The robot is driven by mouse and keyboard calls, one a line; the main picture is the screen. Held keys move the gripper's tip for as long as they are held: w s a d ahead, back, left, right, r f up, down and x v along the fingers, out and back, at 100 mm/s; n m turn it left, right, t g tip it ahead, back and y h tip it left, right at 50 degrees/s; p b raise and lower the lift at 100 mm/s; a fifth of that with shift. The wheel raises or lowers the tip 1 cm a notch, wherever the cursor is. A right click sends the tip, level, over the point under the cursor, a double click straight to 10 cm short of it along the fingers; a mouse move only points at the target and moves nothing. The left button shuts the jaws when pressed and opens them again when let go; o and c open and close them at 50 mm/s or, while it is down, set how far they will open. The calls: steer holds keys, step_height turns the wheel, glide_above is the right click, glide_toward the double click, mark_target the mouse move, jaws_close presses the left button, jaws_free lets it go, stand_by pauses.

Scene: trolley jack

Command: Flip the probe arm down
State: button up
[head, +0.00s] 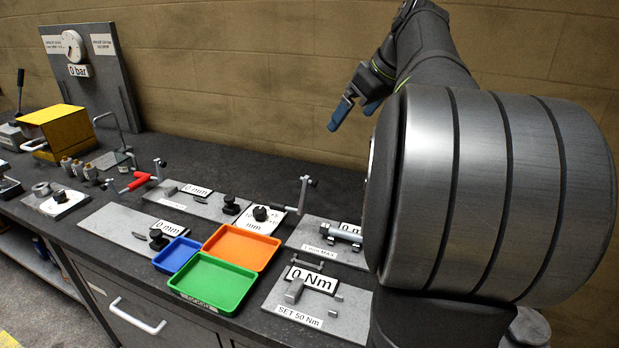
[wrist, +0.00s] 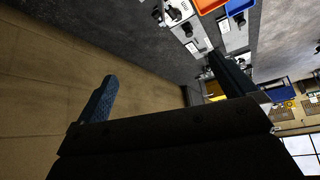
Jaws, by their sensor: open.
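My gripper (head: 355,108) is open and empty, high above the back right of the bench in the head view, well apart from everything on it. Its two blue fingers are spread wide in the wrist view (wrist: 164,84). No part is labelled as the probe arm, so I cannot tell for sure which it is. A smaller bent arm with a dark tip (head: 158,170) stands behind the red handle (head: 139,181). Both are too small to make out fully.
Blue (head: 177,254), orange (head: 243,247) and green (head: 213,283) trays stand at the front middle. A torque plate (head: 335,304) lies right of them. A yellow box (head: 55,131) and a gauge panel (head: 91,66) stand at left. The back strip of bench is clear.

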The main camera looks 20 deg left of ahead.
steer(key=shift+s+d+r, duration=0.15)
steer(key=shift+d+r, duration=0.2)
steer(key=shift+r, duration=0.25)
